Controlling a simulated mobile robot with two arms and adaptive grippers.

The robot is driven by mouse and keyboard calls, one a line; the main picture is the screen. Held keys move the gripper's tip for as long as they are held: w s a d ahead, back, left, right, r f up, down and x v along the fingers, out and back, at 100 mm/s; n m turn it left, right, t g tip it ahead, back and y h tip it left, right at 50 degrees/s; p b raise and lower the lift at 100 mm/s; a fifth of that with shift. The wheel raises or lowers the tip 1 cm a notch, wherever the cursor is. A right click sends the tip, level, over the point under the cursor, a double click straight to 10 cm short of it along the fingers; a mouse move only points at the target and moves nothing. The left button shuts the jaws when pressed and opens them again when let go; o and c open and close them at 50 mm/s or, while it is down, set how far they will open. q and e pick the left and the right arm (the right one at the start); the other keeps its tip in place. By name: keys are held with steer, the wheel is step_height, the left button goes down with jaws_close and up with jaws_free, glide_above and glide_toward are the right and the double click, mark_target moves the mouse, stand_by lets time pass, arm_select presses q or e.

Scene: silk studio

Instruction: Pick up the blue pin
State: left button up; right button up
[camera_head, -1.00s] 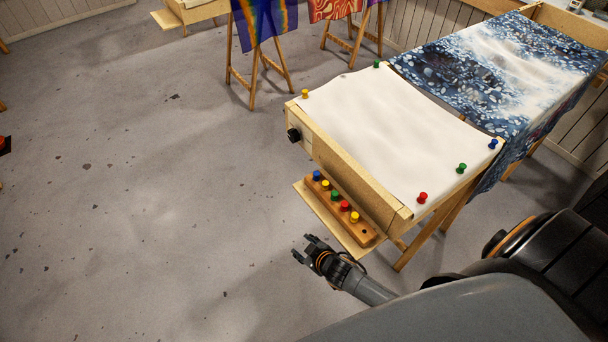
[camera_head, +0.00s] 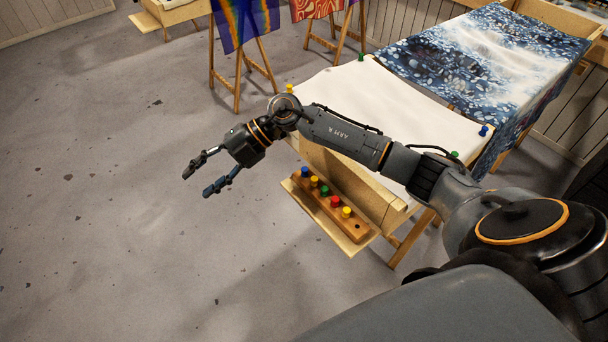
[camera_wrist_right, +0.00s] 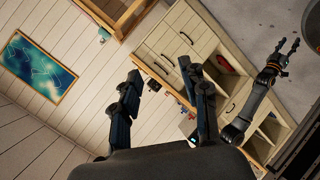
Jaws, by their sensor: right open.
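A blue pin (camera_head: 304,172) stands at the far left end of a wooden pin rack (camera_head: 326,205), on a ledge at the frame's near side. Another blue pin (camera_head: 484,130) is at the right corner of the white cloth. My right gripper (camera_head: 204,180) is open and empty over the floor, left of the rack and apart from both pins. Its parted fingers also show in the right wrist view (camera_wrist_right: 165,95), with no pin between them. My left gripper (camera_wrist_right: 284,48) shows small and open in the right wrist view; it is outside the head view.
My right arm crosses above the white cloth (camera_head: 360,88) and hides part of the frame. Easels (camera_head: 238,75) stand behind. The floor (camera_head: 110,210) at left is clear.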

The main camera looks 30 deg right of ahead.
steer(key=s+d+r+m+g+h+b, duration=0.1)
steer(key=s+d+r+g+h, duration=0.1)
steer(key=d+h, duration=1.65)
steer(key=y, duration=0.6)
glide_above(305, 169)
steer(key=f, duration=0.5)
steer(key=f+p, duration=0.1)
steer(key=f, duration=0.1)
steer(key=shift+a+f, duration=0.35)
steer(key=shift+f, duration=0.05)
steer(key=f, duration=0.1)
steer(key=f+p, duration=0.1)
steer(key=f, duration=0.2)
steer(key=shift+d+f, duration=0.3)
steer(key=shift+f, duration=0.5)
steer(key=c, duration=0.9)
